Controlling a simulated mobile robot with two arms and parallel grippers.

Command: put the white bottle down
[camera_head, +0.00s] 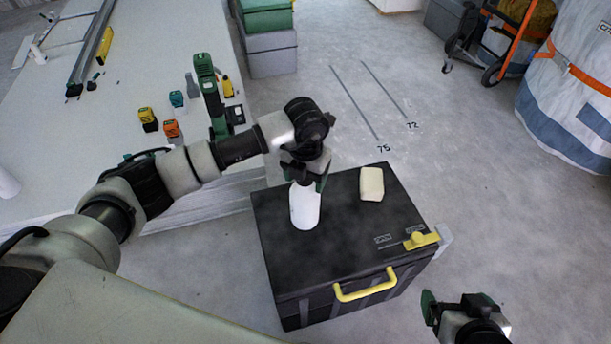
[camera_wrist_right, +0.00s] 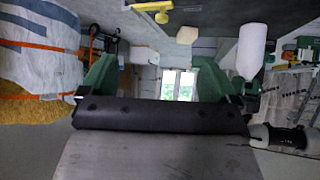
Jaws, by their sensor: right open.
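The white bottle (camera_head: 305,207) is upright at the black case (camera_head: 345,235), left of the middle of its lid; whether its base touches the lid is hard to tell. My left gripper (camera_head: 305,181) is over the bottle's top, with green fingers around its neck, and appears shut on it. The cap is hidden by the gripper. The bottle also shows in the right wrist view (camera_wrist_right: 252,50), inverted in that picture. My right gripper (camera_head: 452,304) is open and empty, low to the right of the case's front corner; its green fingers stand apart in its wrist view (camera_wrist_right: 158,78).
A cream block (camera_head: 371,184) lies on the lid, right of the bottle. The case has a yellow handle (camera_head: 365,286) and a yellow latch (camera_head: 420,240). A workbench (camera_head: 60,130) with tools stands at the left. Floor right of the case is clear up to a large bag (camera_head: 565,100).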

